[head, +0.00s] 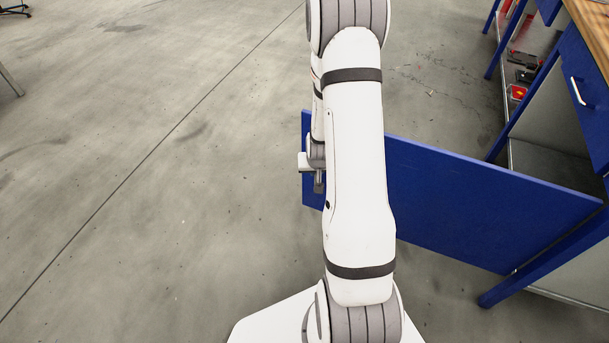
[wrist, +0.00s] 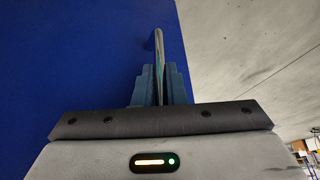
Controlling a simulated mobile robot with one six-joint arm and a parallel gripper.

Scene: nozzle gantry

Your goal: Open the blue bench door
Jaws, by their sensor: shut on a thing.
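The blue bench door (head: 480,195) stands swung wide out from the bench, with its hinged edge at the right by the bench leg. Its free edge is at the left, partly behind my arm. In the wrist view the door (wrist: 70,60) fills the left side. A slim metal handle (wrist: 158,42) stands at the door's edge. My gripper (wrist: 160,85) is shut on this handle, with its fingers on both sides of it. In the head view my arm hides most of the gripper and the handle.
The blue bench (head: 590,85) with a wooden top and a drawer stands at the right, its lower compartment (head: 555,160) open to view. Red and dark items (head: 520,75) lie on a shelf at the back. The concrete floor (head: 150,170) at the left is clear.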

